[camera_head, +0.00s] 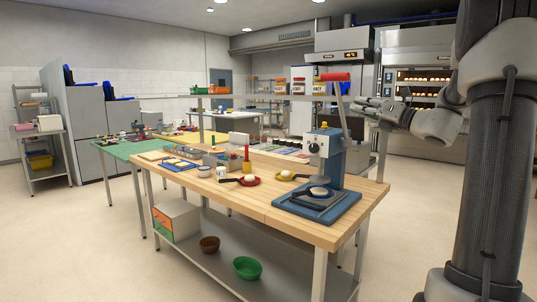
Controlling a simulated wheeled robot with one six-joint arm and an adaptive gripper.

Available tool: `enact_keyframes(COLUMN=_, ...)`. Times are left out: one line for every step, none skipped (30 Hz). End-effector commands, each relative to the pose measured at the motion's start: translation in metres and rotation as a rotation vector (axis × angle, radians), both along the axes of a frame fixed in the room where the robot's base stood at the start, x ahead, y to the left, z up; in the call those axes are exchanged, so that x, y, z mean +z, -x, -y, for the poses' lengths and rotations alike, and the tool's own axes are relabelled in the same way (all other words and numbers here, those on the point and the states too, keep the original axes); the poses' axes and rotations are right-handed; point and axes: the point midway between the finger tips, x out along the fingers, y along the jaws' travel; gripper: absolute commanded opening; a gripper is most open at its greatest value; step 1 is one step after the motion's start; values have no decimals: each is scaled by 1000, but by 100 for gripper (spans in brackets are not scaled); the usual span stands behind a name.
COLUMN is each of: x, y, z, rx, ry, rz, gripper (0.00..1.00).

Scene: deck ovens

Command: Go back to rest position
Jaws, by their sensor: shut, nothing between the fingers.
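My gripper (362,107) is shut and empty. It is held in the air to the right of the blue press (333,160), near the press's raised lever with its red handle (335,77). From this angle I cannot tell whether the gripper touches the lever. My arm comes in from the right edge of the picture. The press stands on a blue base at the right end of the wooden table (330,232), with a round pale piece (318,191) on its plate.
Small pans (286,174) and trays lie on the wooden table. Its lower shelf holds a green bowl (247,267) and a brown bowl (209,244). A green table (122,150) stands behind left, deck ovens (420,85) at the back right. Floor is clear in front and at left.

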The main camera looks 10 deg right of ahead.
Motion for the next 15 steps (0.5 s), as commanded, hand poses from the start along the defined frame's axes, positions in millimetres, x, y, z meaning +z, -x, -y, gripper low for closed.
enact_keyframes(x=0, y=0, z=0, rx=-4, ry=18, rz=11, gripper=0)
enact_keyframes(x=0, y=0, z=0, rx=-11, ry=40, rz=24, gripper=0)
enact_keyframes(x=-1, y=-1, z=1, rx=-26, ry=82, rz=43, gripper=0)
enact_keyframes(x=-6, y=-1, z=2, rx=-36, ry=136, rz=55, gripper=0)
enact_keyframes(x=-15, y=0, z=2, rx=-42, ry=207, rz=60, gripper=0)
enact_keyframes(x=-36, y=5, z=0, rx=-38, ry=324, rz=56, gripper=0)
enact_keyframes(x=-56, y=11, z=-2, rx=-26, ry=419, rz=44, gripper=0)
enact_keyframes(x=-77, y=18, z=-4, rx=-6, ry=511, rz=31, gripper=0)
enact_keyframes(x=-105, y=34, z=-8, rx=34, ry=648, rz=20, gripper=0)
enact_keyframes(x=-123, y=48, z=-12, rx=74, ry=761, rz=17, gripper=0)
enact_keyframes(x=-140, y=65, z=-18, rx=127, ry=880, rz=23, gripper=0)
enact_keyframes(x=-161, y=88, z=-29, rx=215, ry=1036, rz=41, gripper=0)
enact_keyframes(x=-175, y=108, z=-37, rx=291, ry=1155, rz=63, gripper=0)
enact_keyframes(x=-188, y=128, z=-45, rx=379, ry=1275, rz=95, gripper=0)
enact_keyframes(x=-203, y=158, z=-54, rx=508, ry=1433, rz=151, gripper=0)
